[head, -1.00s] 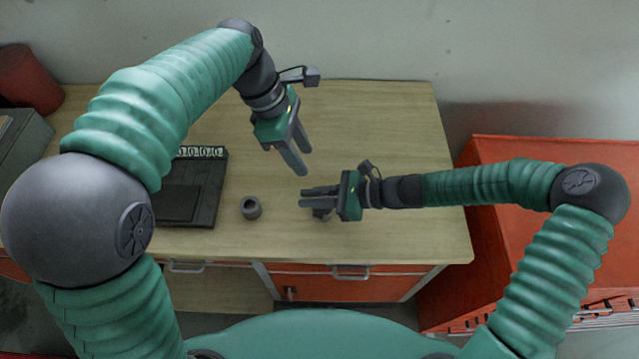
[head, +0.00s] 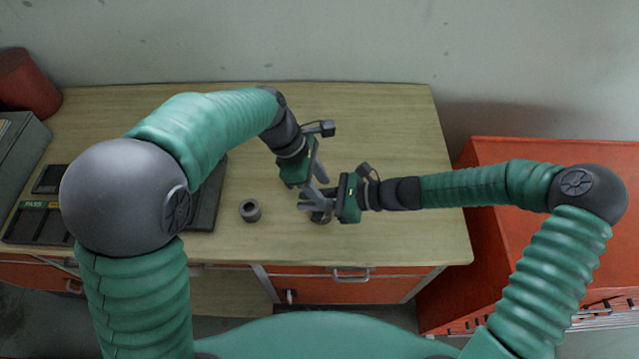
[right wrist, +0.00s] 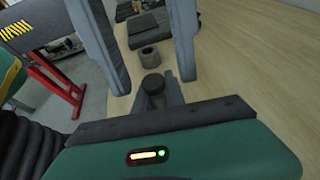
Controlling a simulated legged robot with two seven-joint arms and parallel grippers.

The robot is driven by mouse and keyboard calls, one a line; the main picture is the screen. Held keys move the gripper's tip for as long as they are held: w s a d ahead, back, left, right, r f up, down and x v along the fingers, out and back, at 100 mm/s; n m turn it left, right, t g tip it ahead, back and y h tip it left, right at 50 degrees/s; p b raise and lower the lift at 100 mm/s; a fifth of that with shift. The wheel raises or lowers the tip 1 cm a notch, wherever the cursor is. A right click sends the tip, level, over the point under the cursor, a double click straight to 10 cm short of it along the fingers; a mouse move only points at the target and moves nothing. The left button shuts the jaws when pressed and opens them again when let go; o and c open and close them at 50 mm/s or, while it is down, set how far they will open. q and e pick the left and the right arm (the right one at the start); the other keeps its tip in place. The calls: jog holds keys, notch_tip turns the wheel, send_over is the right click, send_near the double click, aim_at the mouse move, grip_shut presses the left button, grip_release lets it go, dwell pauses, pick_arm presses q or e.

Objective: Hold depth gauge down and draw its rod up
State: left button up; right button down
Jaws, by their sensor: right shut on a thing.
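The depth gauge (right wrist: 153,86) is a small dark upright piece with a round knob on top. In the head view its dark base (head: 319,217) shows below the right fingers, and the rest is mostly hidden. My right gripper (head: 305,201) comes in level from the right and is shut on the gauge. My left gripper (head: 322,181) reaches down from above, close over the gauge. In the right wrist view the left gripper's fingers (right wrist: 140,70) stand well apart, one on each side of the knob, with nothing between them gripped.
A grey hollow ring (head: 250,210) stands on the wooden bench (head: 385,130) left of the gauge. A dark tray (head: 35,225) marked PASS lies farther left, partly behind my left arm. A red cabinet (head: 510,240) stands right of the bench.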

pick_arm(q)
jog(key=shift+d, duration=0.15)
grip_shut()
jog(key=shift+w+r, duration=0.1)
dwell(1.0)
